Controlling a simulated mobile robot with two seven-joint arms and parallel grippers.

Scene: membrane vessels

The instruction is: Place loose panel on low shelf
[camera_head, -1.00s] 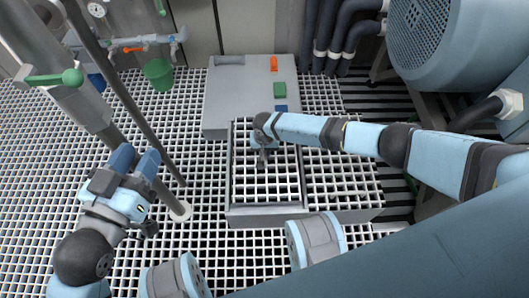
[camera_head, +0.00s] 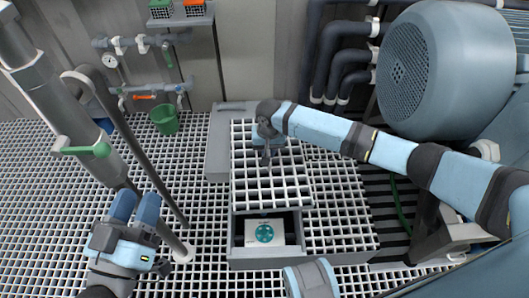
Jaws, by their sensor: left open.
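The loose panel (camera_head: 262,190) is a square of pale grating. It lies flat or nearly so, over the back of the frame; whether it touches the frame is unclear. My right gripper (camera_head: 267,156) points down at its middle and appears shut on it; the fingertips are small and partly hidden. In front of the panel, an opening shows a white box with a teal round part (camera_head: 264,233). A low grey flat-topped shelf (camera_head: 222,150) stands behind and left of the panel, partly covered by it. My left gripper (camera_head: 136,207) is open and empty at the left.
A grey pole (camera_head: 75,115) and a thinner bent pipe stand at the left. A green bucket (camera_head: 164,119) is by the back wall. A high shelf (camera_head: 182,21) holds green and orange bins. A large blue motor (camera_head: 440,70) and dark pipes (camera_head: 331,60) bound the right.

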